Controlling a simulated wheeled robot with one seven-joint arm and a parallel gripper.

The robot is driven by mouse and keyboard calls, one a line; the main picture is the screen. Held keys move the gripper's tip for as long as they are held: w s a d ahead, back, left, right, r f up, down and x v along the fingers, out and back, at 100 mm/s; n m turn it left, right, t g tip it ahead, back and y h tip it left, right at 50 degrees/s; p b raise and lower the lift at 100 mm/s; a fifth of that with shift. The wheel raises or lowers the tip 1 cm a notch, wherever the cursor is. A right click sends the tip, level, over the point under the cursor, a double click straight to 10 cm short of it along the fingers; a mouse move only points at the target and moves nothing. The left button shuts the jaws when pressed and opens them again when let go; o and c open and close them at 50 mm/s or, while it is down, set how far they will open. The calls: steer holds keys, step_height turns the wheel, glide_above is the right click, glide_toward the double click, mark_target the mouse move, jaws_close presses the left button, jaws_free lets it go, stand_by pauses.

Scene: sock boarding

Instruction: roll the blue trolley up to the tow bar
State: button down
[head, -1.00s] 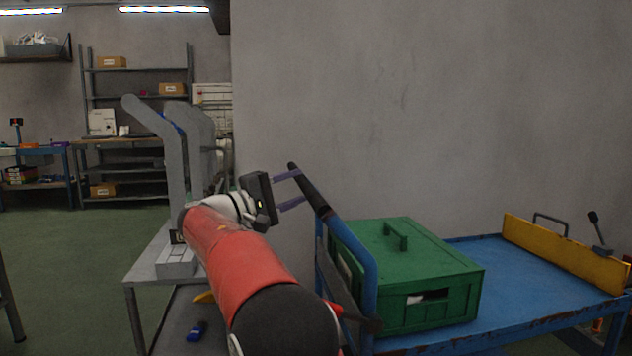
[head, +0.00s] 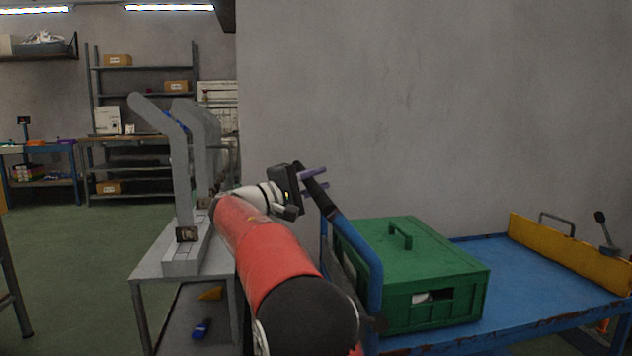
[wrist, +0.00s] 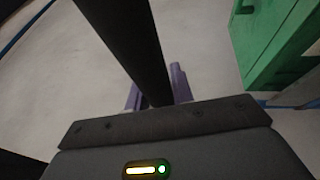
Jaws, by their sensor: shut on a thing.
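The blue trolley (head: 548,280) stands at the right, with a blue push handle (head: 365,256) rising at its left end. The handle has a black upper grip (head: 316,190). My gripper (head: 319,178) has its purple fingers closed on this black grip near its top. In the wrist view the black grip (wrist: 130,45) runs between the two purple fingers (wrist: 157,92). A green box (head: 415,262) with a lid handle sits on the trolley's left part; it also shows in the wrist view (wrist: 270,40). I cannot make out the tow bar.
A yellow panel (head: 570,250) stands across the trolley's right part, with a dark lever (head: 605,228) behind it. A grey wall (head: 430,100) runs behind the trolley. A grey table (head: 150,262) with upright bent boards stands close on the left. Green floor (head: 60,250) is open farther left.

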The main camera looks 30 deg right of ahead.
steer(key=shift+d, duration=0.1)
stand_by(0.3)
steer(key=s+d, duration=0.3)
steer(key=d, duration=1)
steer(key=s+d+b, duration=0.1)
steer(key=s+d, duration=0.3)
steer(key=d, duration=0.9)
steer(key=s+d, duration=0.4)
steer(key=d, duration=0.8)
steer(key=shift+s+d+b, duration=0.15)
steer(key=shift+d+b, duration=0.15)
steer(key=shift+d, duration=0.1)
steer(key=shift+s+r, duration=0.1)
steer(key=shift+r, duration=0.15)
steer(key=c, duration=1.5)
jaws_free()
steer(key=shift+d+f, duration=0.1)
steer(key=shift+d, duration=0.05)
steer(key=shift+c, duration=0.2)
steer(key=shift+o, duration=1.1)
steer(key=shift+s+d, duration=0.1)
steer(key=shift+d, duration=0.15)
steer(key=shift+o, duration=0.6)
steer(key=shift+f, duration=0.1)
